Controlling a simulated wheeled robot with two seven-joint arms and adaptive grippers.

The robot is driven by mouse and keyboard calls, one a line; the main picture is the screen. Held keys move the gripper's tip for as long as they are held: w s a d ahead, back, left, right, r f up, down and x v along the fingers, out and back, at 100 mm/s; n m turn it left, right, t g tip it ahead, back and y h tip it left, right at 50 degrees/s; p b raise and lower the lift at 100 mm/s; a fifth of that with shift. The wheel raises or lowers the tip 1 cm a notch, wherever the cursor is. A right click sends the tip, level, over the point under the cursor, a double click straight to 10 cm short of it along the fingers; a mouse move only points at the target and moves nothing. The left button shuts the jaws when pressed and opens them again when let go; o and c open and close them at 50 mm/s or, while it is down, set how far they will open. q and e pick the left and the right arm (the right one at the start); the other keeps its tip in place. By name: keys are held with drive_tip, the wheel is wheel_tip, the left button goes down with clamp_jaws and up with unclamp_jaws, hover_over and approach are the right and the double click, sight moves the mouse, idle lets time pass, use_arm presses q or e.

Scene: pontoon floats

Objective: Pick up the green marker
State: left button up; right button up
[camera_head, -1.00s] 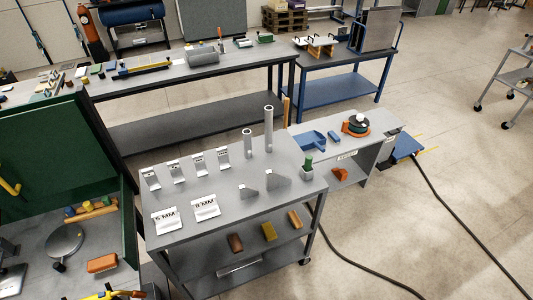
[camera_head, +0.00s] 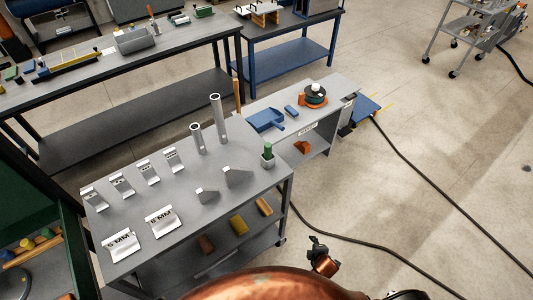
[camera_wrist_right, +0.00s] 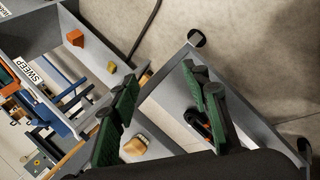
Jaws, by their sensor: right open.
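The green marker (camera_head: 268,149) stands upright in a small light holder at the right corner of the grey cart top (camera_head: 225,211). I cannot make it out in the right wrist view. My right gripper (camera_head: 318,247) is in front of the cart's right side, low in the head view and apart from the marker. In the right wrist view its two green-padded fingers (camera_wrist_right: 160,78) are spread, with no object held between them. My left gripper is not in view.
Metal tubes (camera_head: 217,118), bent brackets and labelled plates (camera_head: 163,221) stand on the cart. A side bench (camera_head: 345,84) holds a blue dustpan (camera_head: 266,120) and an orange-based reel (camera_head: 314,95). A dark cable (camera_head: 420,180) crosses the floor, which is mostly open at right.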

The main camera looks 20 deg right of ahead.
sight(269, 151)
drive_tip(key=w+a+r+n+t, duration=0.15)
drive_tip(key=w+r+n, duration=0.3)
drive_tip(key=r, duration=0.75)
drive_tip(key=w+a+r+n+t+h+b, duration=0.1)
drive_tip(key=w+r+n+t, duration=0.35)
drive_tip(key=r, duration=0.75)
drive_tip(key=w+a+r+n+t, duration=0.1)
drive_tip(key=w+a+r+n, duration=0.1)
drive_tip(key=w+r, duration=0.75)
drive_tip(key=w+a+r+n+t+y, duration=0.1)
drive_tip(key=a+r+n, duration=0.2)
drive_tip(key=r+n, duration=0.1)
drive_tip(key=a+r+n+t+y, duration=0.1)
drive_tip(key=a+r+n, duration=0.2)
drive_tip(key=r+n, duration=0.1)
drive_tip(key=w+a+r+n+t+y, duration=0.1)
drive_tip(key=a+r+n, duration=0.2)
drive_tip(key=r, duration=0.1)
drive_tip(key=shift+w+n+t+y, duration=0.3)
drive_tip(key=shift+n+t+y, duration=0.1)
drive_tip(key=w, duration=0.7)
drive_tip(key=shift+a+f+b, duration=0.1)
drive_tip(key=shift+a+b, duration=0.2)
drive_tip(key=shift+a, duration=0.1)
drive_tip(key=shift+w, duration=0.3)
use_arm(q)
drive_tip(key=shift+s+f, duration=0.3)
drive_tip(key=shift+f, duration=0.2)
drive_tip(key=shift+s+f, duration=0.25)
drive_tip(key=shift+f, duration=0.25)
